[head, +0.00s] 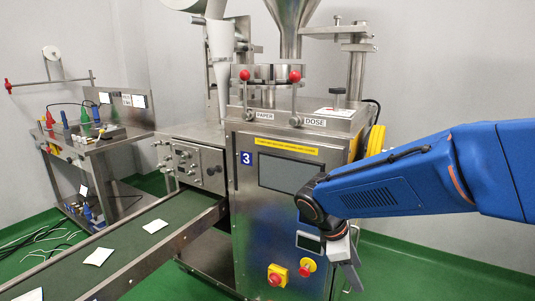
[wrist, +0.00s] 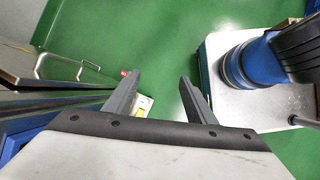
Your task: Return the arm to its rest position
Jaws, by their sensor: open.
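My blue arm (head: 400,184) reaches in from the right in the head view, in front of the packing machine (head: 275,220). My gripper (head: 352,278) hangs low at the machine's right front, near its control buttons. In the wrist view my gripper (wrist: 160,85) shows two dark fingers spread apart, with only green floor between the tips. It holds nothing. Whether the gripper touches the machine cannot be told.
A conveyor (head: 130,238) with white teabags (head: 155,226) runs to the lower left. Red emergency buttons (head: 277,275) sit low on the machine front. A bench with tools (head: 90,135) stands at the left. Green floor (head: 420,270) is clear at the lower right.

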